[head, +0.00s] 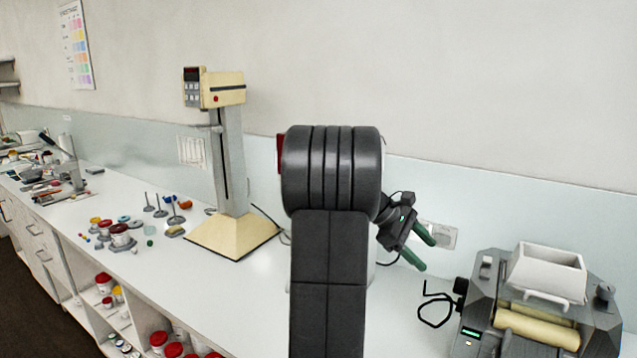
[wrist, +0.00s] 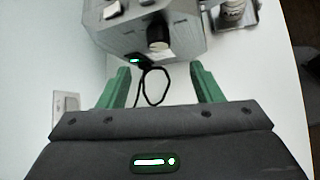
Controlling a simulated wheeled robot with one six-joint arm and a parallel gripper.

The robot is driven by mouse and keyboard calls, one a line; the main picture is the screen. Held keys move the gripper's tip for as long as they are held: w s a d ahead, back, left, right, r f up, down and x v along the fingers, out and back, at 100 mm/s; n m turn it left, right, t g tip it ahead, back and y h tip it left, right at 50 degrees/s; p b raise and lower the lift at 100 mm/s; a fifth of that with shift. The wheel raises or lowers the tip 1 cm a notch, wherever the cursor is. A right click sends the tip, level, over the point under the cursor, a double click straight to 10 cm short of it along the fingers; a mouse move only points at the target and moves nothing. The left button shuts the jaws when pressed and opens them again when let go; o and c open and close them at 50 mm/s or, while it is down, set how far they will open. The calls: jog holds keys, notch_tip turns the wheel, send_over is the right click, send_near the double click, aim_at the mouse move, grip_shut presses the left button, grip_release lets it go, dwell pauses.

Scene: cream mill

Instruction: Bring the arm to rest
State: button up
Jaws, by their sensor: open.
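My gripper (head: 424,250) shows in the head view to the right of my dark arm, above the white bench (head: 160,278). Its two green fingers are spread apart with nothing between them. In the wrist view my gripper (wrist: 155,92) is also open and empty, with a black cable loop beyond the fingers. My upper arm stands in the middle of the head view and hides part of the bench and wall behind it.
A grey roller mill (head: 478,325) with a white hopper (head: 545,272) stands at the right, near my gripper. A cream mixer stand (head: 232,236) is left of my arm. A wall socket (head: 440,236) is behind my gripper.

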jog(key=p+x, duration=0.2)
jog(key=x, duration=1)
jog(key=shift+d, duration=0.1)
jog(key=shift+w+f+t+b, duration=0.15)
jog(key=shift+t+b, duration=0.15)
jog(key=shift+b, duration=0.25)
jog(key=m+h+b, duration=0.1)
jog(key=b, duration=0.1)
jog(key=m+t+h+b, duration=0.5)
jog(key=h+b, duration=0.1)
jog(key=b, duration=1.1)
send_near(457, 279)
jog(key=shift+d+f, duration=0.95)
jog(key=shift+d, duration=0.2)
